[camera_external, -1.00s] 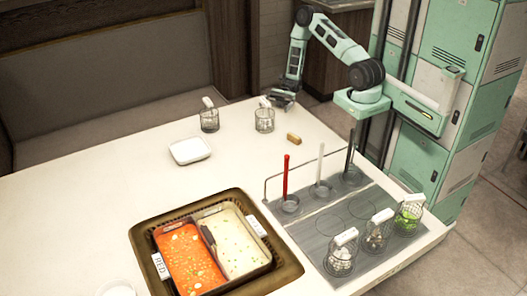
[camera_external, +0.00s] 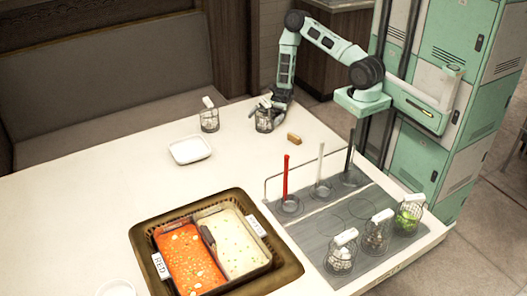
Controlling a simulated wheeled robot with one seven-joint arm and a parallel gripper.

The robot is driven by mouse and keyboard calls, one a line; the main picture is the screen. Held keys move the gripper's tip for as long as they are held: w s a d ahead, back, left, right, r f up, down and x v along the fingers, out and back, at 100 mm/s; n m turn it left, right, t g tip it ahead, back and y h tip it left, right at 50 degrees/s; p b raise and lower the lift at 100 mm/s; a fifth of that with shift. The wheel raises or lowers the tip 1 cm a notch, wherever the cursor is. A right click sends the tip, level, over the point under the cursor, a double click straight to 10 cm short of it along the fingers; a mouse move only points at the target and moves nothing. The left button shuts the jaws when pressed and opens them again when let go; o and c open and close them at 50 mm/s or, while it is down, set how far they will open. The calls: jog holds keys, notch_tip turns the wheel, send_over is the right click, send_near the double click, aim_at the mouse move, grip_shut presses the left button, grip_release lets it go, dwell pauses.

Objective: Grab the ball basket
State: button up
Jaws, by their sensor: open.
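Several small wire baskets with white handle blocks stand on the white table (camera_external: 90,215). One basket (camera_external: 264,123) is at the back, below my gripper, with pale contents too small to make out. A second basket (camera_external: 209,122) with pale contents stands to its left. My gripper (camera_external: 269,104) is open at the top of the first basket, around or just beside its handle; I cannot tell whether it touches. Three more baskets stand at the front right: one with pale pieces (camera_external: 341,263), one with brownish round pieces (camera_external: 376,241), one with greens (camera_external: 408,219).
A divided pot (camera_external: 285,270) with red and white broth sits at the front. A grey mat (camera_external: 310,232) holds the front baskets and three upright sticks in a wire rack. A white plate (camera_external: 190,150) and a small brown block (camera_external: 294,139) lie nearby.

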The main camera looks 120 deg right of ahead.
jog(key=shift+c, duration=0.3)
jog(key=c, duration=1.2)
